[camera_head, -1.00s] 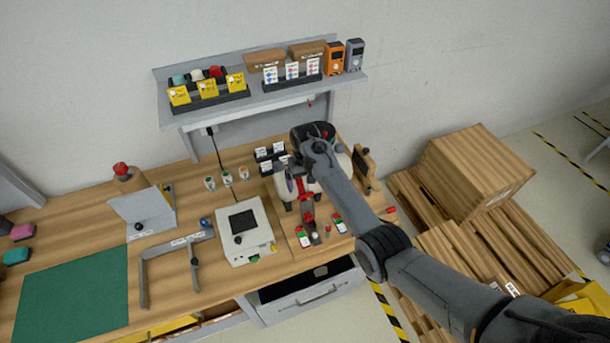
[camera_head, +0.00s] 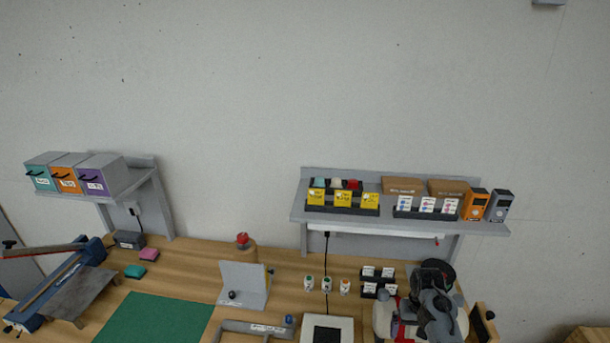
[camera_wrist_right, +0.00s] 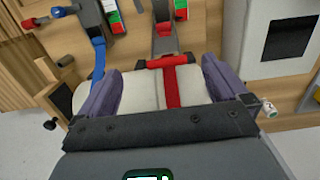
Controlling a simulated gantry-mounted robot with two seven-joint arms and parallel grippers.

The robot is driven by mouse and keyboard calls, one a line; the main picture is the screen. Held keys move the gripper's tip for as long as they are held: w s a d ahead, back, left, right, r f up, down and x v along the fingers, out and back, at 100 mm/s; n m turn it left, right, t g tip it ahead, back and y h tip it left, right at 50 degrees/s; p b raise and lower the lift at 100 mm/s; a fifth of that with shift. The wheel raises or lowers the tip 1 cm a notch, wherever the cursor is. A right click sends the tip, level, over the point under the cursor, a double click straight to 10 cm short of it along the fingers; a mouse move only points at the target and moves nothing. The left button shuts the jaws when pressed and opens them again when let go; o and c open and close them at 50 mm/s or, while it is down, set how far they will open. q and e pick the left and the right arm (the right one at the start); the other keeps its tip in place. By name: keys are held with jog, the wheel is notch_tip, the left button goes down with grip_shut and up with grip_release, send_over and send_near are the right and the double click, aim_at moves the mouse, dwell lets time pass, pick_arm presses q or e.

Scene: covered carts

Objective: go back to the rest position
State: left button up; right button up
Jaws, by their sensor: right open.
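My right arm (camera_head: 432,300) comes down over the right part of the workbench (camera_head: 190,262), beside a white-bodied device with a red part (camera_head: 383,318). In the right wrist view the purple fingers of my right gripper (camera_wrist_right: 160,84) are open, one at each side of the white body with its red T-shaped part (camera_wrist_right: 172,88). I cannot tell whether the fingers touch it. In the head view the right fingertips are mostly hidden. My left gripper is not in view.
A grey shelf (camera_head: 415,222) with yellow and white card boxes is behind the arm. A tan panel (camera_head: 482,320) stands to its right. A grey-white box (camera_head: 328,329), small bottles and a card rack stand left of it. A green mat (camera_head: 150,318) lies further left.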

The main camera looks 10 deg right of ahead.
jog(key=s+f+g+p, duration=0.2)
jog(key=s+f+g, duration=0.1)
jog(key=s+f, duration=1.25)
jog(key=s+a+f+n+h+p, duration=0.1)
jog(key=s+a, duration=0.1)
jog(key=s, duration=0.5)
jog(key=s+a+n, duration=0.1)
jog(key=s+a, duration=0.1)
jog(key=s, duration=0.6)
jog(key=s+a+r+n+t+p, duration=0.1)
jog(key=s+a+r+t, duration=0.1)
jog(key=s+a+r, duration=0.35)
jog(key=s+a+r+n+t+p, duration=0.1)
jog(key=s+a+r+t, duration=0.15)
jog(key=r, duration=0.55)
jog(key=w+a+r+t, duration=0.1)
jog(key=w+r, duration=0.1)
jog(key=r, duration=0.3)
jog(key=w+a+r+n+t+y, duration=0.1)
jog(key=w+r+t, duration=0.1)
jog(key=r, duration=0.2)
jog(key=shift+w+a+r, duration=0.25)
jog(key=shift+a+r, duration=0.1)
jog(key=shift+f, duration=0.2)
